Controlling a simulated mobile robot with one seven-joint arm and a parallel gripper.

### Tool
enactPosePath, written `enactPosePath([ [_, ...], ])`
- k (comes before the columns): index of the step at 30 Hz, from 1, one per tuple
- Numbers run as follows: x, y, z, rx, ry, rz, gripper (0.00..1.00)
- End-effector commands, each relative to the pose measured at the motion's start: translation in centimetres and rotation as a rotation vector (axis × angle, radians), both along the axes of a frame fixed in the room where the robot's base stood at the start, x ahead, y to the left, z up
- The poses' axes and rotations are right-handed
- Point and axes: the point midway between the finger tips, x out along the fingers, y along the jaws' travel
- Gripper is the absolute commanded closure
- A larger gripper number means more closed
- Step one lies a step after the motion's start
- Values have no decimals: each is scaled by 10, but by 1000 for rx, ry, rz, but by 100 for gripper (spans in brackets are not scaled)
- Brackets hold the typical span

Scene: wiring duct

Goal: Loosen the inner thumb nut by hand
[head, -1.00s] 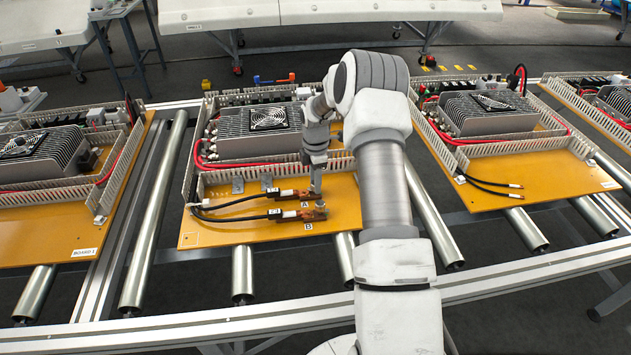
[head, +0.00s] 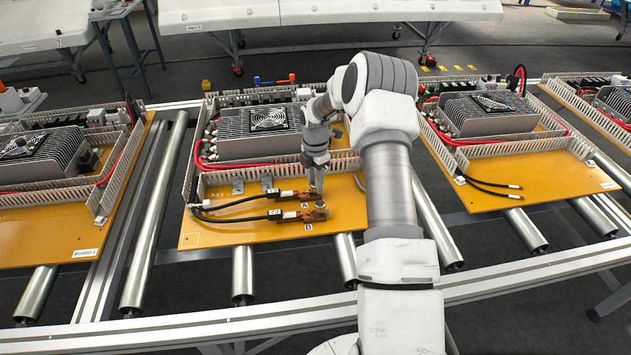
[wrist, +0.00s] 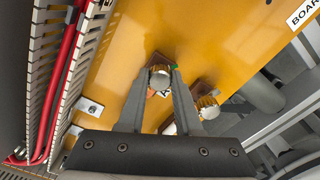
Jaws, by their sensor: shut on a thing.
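In the head view the outer nut (head: 320,206) is by label B.
Two black cables (head: 235,203) with copper lugs run to the nuts from the left. Slotted grey wiring duct (head: 187,160), a red cable (wrist: 62,85) and a finned unit with a fan (head: 262,128) border the work area.

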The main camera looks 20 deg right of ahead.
Motion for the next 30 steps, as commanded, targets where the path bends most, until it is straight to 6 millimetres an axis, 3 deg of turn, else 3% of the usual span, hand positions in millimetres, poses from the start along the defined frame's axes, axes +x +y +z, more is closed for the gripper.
enactPosePath([
  [12, 0, 0, 1, 1, -1, 558, 100],
  [23, 0, 1, -1, 1, 0, 647, 100],
  [24, 0, 1, -1, 1, 0, 647, 61],
  [27, 0, 1, -1, 1, 0, 646, 43],
  [30, 0, 0, -1, 1, 0, 645, 42],
])
